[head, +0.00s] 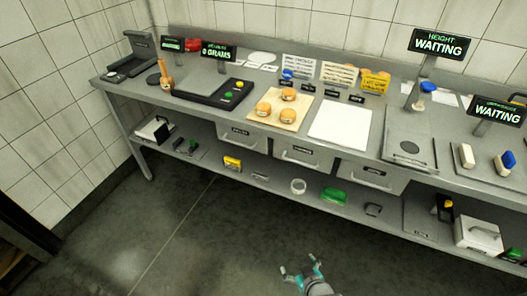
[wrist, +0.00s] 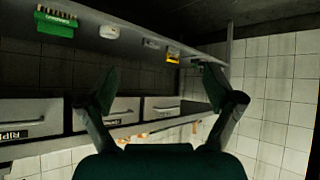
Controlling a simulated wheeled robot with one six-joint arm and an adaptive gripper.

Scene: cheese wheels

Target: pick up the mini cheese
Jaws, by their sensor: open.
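Three small round orange cheeses sit on a tan board (head: 302,112) on the steel counter: one at the back (head: 288,95), one at the left (head: 263,108) and one at the front right (head: 289,116). They look like the mini cheeses, with small labels too small to read. My gripper (head: 301,265) is open and empty, low over the floor in front of the counter, well apart from the cheeses. In the wrist view its two fingers (wrist: 160,82) are spread, with drawers and the lower shelf beyond them; I cannot clearly make out the cheeses there.
A black scale (head: 212,93) stands left of the board and a white sheet (head: 341,122) lies right of it. Sign posts, including the height sign (head: 440,45), rise at the right. Drawers (head: 303,153) and a cluttered lower shelf (head: 213,155) lie below. The floor in front is clear.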

